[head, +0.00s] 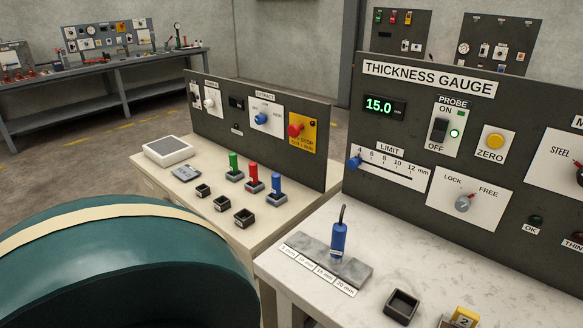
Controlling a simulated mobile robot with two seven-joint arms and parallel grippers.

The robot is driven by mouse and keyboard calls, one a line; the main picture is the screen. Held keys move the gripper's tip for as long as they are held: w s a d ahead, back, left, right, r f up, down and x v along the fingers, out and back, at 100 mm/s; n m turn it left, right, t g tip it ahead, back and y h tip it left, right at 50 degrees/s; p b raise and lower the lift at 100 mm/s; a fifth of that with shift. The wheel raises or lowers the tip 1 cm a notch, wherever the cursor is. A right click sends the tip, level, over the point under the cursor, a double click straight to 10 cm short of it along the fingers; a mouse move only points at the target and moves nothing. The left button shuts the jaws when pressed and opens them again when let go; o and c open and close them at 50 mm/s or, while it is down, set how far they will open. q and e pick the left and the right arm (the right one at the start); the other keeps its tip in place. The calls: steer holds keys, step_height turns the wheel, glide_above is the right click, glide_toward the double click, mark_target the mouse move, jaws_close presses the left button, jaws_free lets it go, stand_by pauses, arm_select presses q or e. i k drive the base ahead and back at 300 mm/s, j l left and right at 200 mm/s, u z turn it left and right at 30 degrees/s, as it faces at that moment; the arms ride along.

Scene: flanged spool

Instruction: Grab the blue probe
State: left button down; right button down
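The blue probe (338,242) stands upright on a grey stepped block (325,261) on the white table at the right. A dark cable rises from its top. Labels along the block's front edge read several mm values, including 20 mm at the right end. Neither of my grippers shows in the head view, and nothing is touching the probe.
The thickness gauge panel (400,135) stands behind the probe, its display reading 15.0. A black open box (401,306) and a yellow item (463,317) marked 2 sit at the table's front. A large dark-green rounded object (120,265) fills the lower left.

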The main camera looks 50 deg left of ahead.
mark_target(338, 243)
steer(key=u, duration=1.35)
